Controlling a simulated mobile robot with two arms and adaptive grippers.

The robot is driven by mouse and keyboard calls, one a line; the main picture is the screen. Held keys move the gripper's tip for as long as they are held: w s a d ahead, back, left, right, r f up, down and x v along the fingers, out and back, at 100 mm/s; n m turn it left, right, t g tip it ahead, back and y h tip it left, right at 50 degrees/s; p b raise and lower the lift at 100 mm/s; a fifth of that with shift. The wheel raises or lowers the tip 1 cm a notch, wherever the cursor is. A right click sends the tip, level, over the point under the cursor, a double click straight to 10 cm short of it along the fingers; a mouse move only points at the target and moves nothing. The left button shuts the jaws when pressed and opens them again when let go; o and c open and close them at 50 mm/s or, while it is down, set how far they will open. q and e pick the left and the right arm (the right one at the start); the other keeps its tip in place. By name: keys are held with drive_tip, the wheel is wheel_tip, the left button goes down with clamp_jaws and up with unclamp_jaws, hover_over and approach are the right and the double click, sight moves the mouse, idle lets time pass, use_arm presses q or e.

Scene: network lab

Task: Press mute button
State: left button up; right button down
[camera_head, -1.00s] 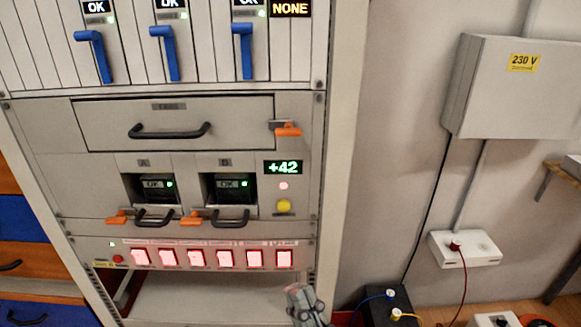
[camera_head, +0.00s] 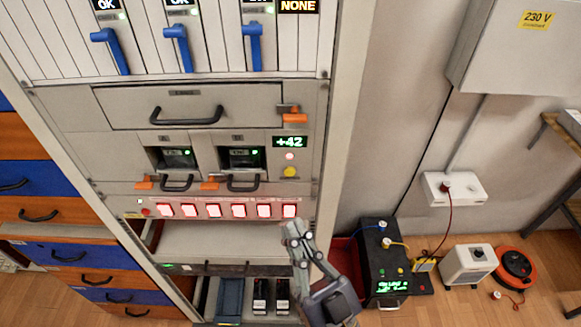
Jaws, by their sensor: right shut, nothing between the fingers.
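A rack unit carries a yellow round button (camera_head: 289,171) under a "+42" display (camera_head: 290,142). Below it, an alarm strip has a row of lit red-white squares (camera_head: 213,210) and a small red button (camera_head: 146,212) at its left end. The labels are too small to read, so I cannot tell which button is mute. My right gripper (camera_head: 292,229) is shut and empty, its fingertips pointing up just below the rightmost lit square in the picture. I cannot tell whether it touches the rack. My left gripper is not in view.
Black handles (camera_head: 187,117) and orange latches (camera_head: 294,116) stick out from the rack front. Blue levers (camera_head: 178,47) are above. A black box (camera_head: 378,262) with cables stands on the floor right of the rack. A drawer cabinet (camera_head: 35,180) is at the left.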

drive_tip(key=shift+w, duration=0.1)
drive_tip(key=w+b, duration=0.1)
drive_tip(key=w, duration=0.7)
drive_tip(key=shift+w, duration=0.35)
idle(1.2)
drive_tip(key=shift+w, duration=0.4)
drive_tip(key=shift+w, duration=0.35)
idle(0.7)
drive_tip(key=shift+s, duration=0.85)
drive_tip(key=shift+s+p, duration=0.6)
drive_tip(key=shift+s, duration=1.85)
